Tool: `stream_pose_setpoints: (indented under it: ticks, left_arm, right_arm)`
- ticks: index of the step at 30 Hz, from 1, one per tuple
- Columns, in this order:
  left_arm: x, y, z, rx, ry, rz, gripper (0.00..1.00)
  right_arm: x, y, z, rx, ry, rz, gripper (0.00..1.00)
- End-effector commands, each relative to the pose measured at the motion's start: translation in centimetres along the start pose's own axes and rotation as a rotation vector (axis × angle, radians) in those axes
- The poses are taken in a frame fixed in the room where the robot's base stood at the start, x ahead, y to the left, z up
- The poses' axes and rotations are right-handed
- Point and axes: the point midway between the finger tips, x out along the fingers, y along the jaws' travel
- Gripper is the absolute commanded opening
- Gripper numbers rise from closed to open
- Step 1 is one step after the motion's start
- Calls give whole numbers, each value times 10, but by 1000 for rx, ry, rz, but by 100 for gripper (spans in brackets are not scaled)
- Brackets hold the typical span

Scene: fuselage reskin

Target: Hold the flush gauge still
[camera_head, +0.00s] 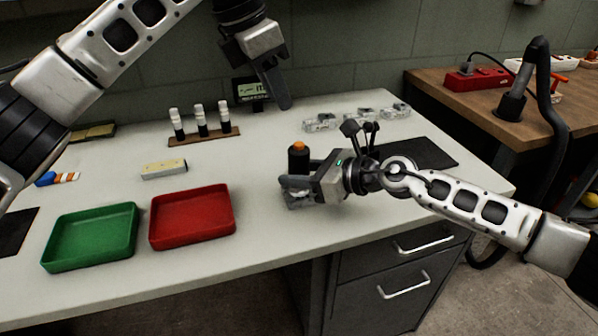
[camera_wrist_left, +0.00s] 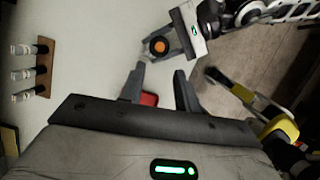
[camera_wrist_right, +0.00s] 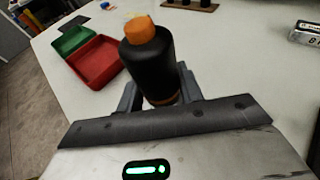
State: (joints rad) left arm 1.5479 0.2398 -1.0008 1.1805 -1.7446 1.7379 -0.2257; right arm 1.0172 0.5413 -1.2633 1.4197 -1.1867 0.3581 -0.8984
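My left gripper (camera_head: 275,88) is raised above the back of the table, fingers apart and empty, away from the cylinder.
A red tray (camera_head: 190,247) and a green tray (camera_head: 85,266) lie left of the cylinder. A pale block (camera_head: 164,170) lies mid-table.

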Motion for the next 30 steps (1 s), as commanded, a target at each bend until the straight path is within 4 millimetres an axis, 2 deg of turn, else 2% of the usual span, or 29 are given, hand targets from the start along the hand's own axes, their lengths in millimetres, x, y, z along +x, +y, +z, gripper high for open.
stream_pose_setpoints:
  ticks: [1,3,30]
  left_arm:
    - [0,0,0,0,0,0,17]
    - [0,0,0,0,0,0,0]
    - [0,0,0,0,0,0,0]
  right_arm:
    - [0,0,0,0,0,-1,5]
    - [0,0,0,0,0,-1,5]
    - [0,0,0,0,0,-1,5]
